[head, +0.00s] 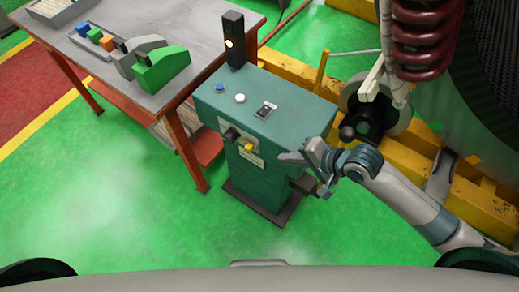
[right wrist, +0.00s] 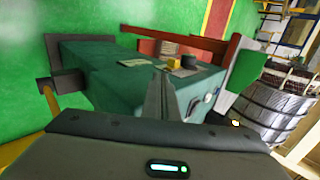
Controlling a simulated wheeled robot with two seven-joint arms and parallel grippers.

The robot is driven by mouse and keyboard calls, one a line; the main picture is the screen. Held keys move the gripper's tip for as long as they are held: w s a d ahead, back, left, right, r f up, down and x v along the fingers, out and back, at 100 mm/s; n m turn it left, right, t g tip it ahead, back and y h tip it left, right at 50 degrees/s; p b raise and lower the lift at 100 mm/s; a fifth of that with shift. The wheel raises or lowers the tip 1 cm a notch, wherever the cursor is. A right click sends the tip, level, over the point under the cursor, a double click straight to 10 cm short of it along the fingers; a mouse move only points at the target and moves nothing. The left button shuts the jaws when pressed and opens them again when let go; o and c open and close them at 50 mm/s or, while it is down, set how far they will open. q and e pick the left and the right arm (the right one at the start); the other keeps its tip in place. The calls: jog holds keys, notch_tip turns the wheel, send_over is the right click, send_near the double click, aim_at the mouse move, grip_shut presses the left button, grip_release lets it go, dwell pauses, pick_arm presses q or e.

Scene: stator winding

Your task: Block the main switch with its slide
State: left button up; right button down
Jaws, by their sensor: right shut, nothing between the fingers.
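The green control cabinet (head: 262,160) stands on the floor at the middle of the head view. On its front face are a black knob (head: 232,134), which looks like the main switch, and a yellow piece (head: 248,147), which looks like its slide, low to its right. The yellow piece (right wrist: 173,61) and the black knob (right wrist: 189,62) also show in the right wrist view, side by side. My right gripper (head: 284,157) is shut and empty, to the right of the yellow piece and apart from it. Its fingers (right wrist: 172,92) point toward the cabinet. My left gripper is not in view.
A blue button (head: 220,88), a white button (head: 240,98) and a small switch (head: 265,110) sit on the cabinet top. A signal post (head: 234,40) rises behind. A metal table (head: 150,98) stands left. Yellow beams (head: 300,78) and a large machine lie right. Green floor is clear in front.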

aim_at(251, 151)
jog(key=shift+w+a+f+p, duration=0.5)
jog(key=shift+w+a+f, duration=0.45)
jog(key=shift+a, duration=0.4)
jog(key=shift+w+a+f+p, duration=0.55)
jog(key=shift+w+a+f, duration=0.4)
jog(key=shift+a, duration=0.4)
jog(key=shift+w+a+f+p, duration=0.5)
jog(key=shift+w+a+f, duration=0.45)
jog(key=shift+a, duration=0.4)
jog(key=shift+w+r, duration=0.1)
